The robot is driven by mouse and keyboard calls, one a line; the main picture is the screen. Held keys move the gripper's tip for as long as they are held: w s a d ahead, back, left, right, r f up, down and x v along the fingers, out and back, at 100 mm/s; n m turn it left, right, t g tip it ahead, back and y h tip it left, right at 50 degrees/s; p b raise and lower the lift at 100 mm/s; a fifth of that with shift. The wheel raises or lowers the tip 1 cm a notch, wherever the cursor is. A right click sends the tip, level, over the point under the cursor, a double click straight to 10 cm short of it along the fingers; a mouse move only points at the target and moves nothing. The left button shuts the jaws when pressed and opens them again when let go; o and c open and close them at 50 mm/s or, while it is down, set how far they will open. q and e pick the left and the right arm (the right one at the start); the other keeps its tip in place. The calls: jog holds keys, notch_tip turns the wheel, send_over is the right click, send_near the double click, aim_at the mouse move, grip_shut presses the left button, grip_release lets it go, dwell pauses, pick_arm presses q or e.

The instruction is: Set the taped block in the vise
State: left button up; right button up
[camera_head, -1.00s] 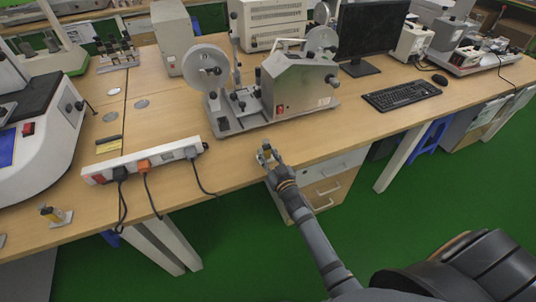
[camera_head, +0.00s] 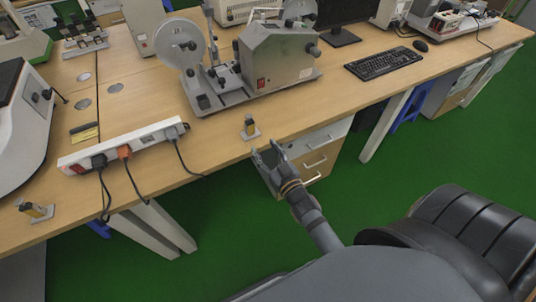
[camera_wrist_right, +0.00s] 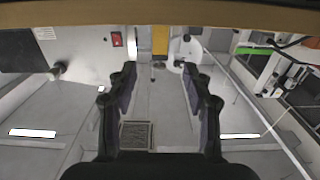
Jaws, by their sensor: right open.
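A yellow piece, likely the same block, shows beyond my fingers in the right wrist view (camera_wrist_right: 159,40). My right gripper (camera_head: 266,153) is open and empty just in front of the block, apart from it. Its spread fingers also show in the wrist view (camera_wrist_right: 160,76). I cannot tell which part is the vise. My left gripper is out of view.
A grey machine with reels (camera_head: 275,62) stands behind the block. A white power strip (camera_head: 125,147) with hanging cords lies to the left. A keyboard (camera_head: 384,63) is at the right. Drawers (camera_head: 318,152) are below the table. Bare tabletop lies right of the block.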

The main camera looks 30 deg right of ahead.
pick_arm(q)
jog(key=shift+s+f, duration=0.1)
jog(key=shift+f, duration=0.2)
pick_arm(e)
jog(key=shift+s, duration=0.9)
jog(key=s+d+f+g, duration=0.1)
jog(key=s+f+g, duration=0.25)
jog(key=f, duration=0.75)
jog(key=s+d+f+g+h, duration=0.15)
jog(key=s+f, duration=0.25)
jog(key=f, duration=0.7)
jog(key=s+d+f+g+y, duration=0.1)
jog(key=s+f+g, duration=0.3)
jog(key=f, duration=0.7)
jog(key=s+d+f+g, duration=0.1)
jog(key=s+f+g, duration=0.1)
jog(key=s+f, duration=0.3)
jog(key=s+d+f+g, duration=0.1)
jog(key=s+f+g, duration=0.2)
jog(key=s, duration=0.8)
jog(key=s+d+f+g, duration=0.1)
jog(key=s+f+g, duration=0.1)
jog(key=s+f, duration=0.6)
jog(key=shift+s+d+g+h, duration=0.25)
jog(key=shift+s+g+h, duration=0.15)
jog(key=shift+s+h, duration=0.1)
